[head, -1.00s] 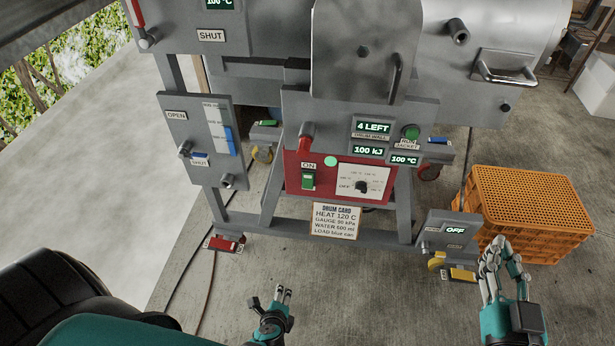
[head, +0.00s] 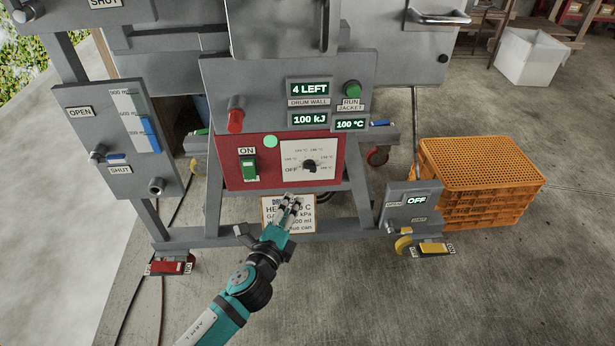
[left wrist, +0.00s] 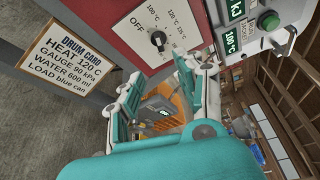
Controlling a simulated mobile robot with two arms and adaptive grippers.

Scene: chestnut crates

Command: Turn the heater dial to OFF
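The heater dial (head: 309,166) is a small black knob on a white plate (head: 325,152) with temperature marks and the word OFF at its lower left. The plate sits on a red panel. I cannot make out surely which mark the knob points to. My left gripper (head: 289,203) is below the dial, apart from it, in front of the drum card. In the left wrist view the dial (left wrist: 158,40) lies beyond the left gripper's two fingers (left wrist: 156,82). They are spread with nothing between them. My right gripper is out of view.
A green ON switch (head: 249,167) and a red knob (head: 236,117) sit left of the dial. The drum card (head: 302,222) hangs below the panel, partly covered by my gripper. An orange crate (head: 450,213) stands on the floor at right.

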